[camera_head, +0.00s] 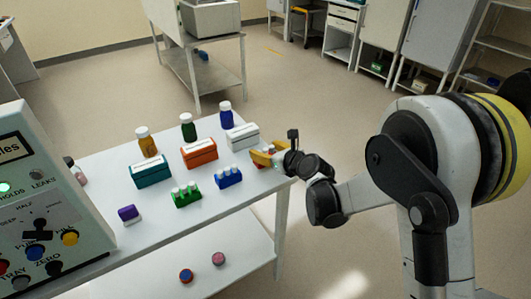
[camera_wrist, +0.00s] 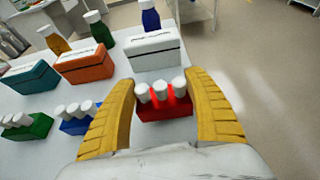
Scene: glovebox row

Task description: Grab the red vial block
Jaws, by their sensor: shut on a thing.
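The red vial block (camera_wrist: 165,108) carries several white-capped vials and sits between my gripper's two yellow fingers in the wrist view. My gripper (camera_wrist: 162,112) is shut on it, with one finger at each side. In the head view my gripper (camera_head: 266,157) is at the right end of the white table, and only a little of the red block shows behind the fingers. The block appears upright at the table top; I cannot tell whether it still touches the surface.
A blue vial block (camera_head: 229,177) and a green vial block (camera_head: 187,196) stand left of my gripper. White (camera_head: 242,136), orange (camera_head: 199,153) and teal (camera_head: 151,171) boxes stand behind, with bottles beyond. The white table (camera_head: 225,205) has bare room at its front edge.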

